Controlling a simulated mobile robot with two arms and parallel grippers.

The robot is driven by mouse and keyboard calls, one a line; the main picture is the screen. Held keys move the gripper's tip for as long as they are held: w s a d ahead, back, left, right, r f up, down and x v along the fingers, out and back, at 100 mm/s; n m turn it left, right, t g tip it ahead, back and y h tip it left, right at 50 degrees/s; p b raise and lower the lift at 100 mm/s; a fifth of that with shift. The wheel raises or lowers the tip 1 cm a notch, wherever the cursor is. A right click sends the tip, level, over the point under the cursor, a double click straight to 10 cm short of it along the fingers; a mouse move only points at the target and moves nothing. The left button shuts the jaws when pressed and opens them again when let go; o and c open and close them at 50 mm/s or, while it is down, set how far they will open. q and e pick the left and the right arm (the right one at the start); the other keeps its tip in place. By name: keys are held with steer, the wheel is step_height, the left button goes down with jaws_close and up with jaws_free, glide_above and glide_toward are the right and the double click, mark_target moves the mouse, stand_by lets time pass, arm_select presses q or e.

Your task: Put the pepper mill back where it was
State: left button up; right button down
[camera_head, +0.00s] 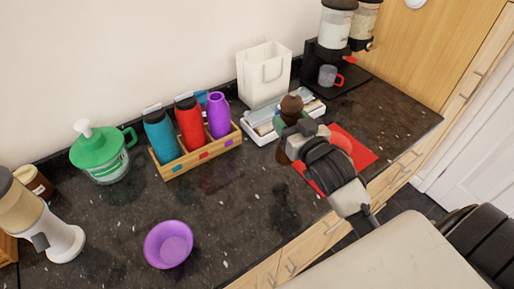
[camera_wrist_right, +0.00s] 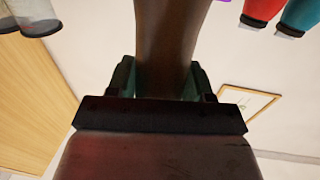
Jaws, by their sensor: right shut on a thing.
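The pepper mill (camera_head: 291,103) is dark brown with a round knob on top and looks upright in the head view. My right gripper (camera_head: 293,129) is shut around its body. In the right wrist view the mill's brown shaft (camera_wrist_right: 168,45) runs between the two dark green fingers. The gripper and wrist hide much of the mill's lower part, and I cannot tell whether its base touches the counter. A red mat (camera_head: 362,151) lies just to the right, partly under my wrist in the picture. My left gripper is not in view.
Behind the mill is a white tray (camera_head: 262,138) with packets, close to it. A wooden rack (camera_head: 171,171) holds teal, red and purple bottles. A purple bowl (camera_head: 168,244), green lidded jug (camera_head: 100,153) and white bin (camera_head: 264,70) stand around. Dark counter between bowl and mill is clear.

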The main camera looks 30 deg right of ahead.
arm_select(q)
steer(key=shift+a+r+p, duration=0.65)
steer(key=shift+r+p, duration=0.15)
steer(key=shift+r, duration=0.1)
arm_select(e)
steer(key=w+a+f, duration=0.3)
steer(key=a+f, duration=0.3)
steer(key=f, duration=0.1)
steer(key=shift+f, duration=0.3)
steer(key=shift+d, duration=0.1)
steer(key=shift+f, duration=0.15)
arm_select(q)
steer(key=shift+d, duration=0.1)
arm_select(e)
steer(key=shift+c, duration=2.2)
jaws_free()
